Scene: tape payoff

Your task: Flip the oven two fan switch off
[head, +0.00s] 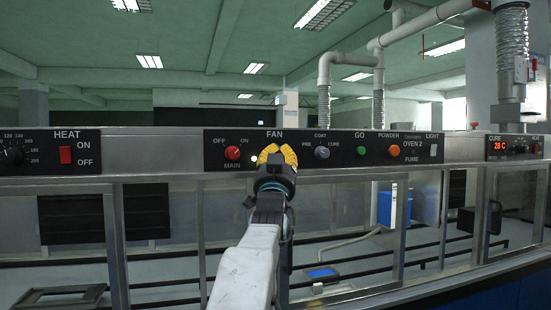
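The oven two control panel (345,149) runs across the middle, labelled "OVEN 2" at its right. The "FAN" label (275,134) shows above my gripper (277,153). The fan switch itself is not visible; my gripper covers the panel below that label. The gripper has yellow fingers pointing at the panel, seen from behind. The fingers look close together, but whether they are open or shut is unclear. I cannot tell whether they touch the panel.
Left of the gripper is a red main knob (233,153). To the right are a coat/cure knob (322,153), a green button (361,151), an orange button (394,151) and a light switch (433,150). A red heat switch (66,155) is far left. Glass-fronted metal frames lie below.

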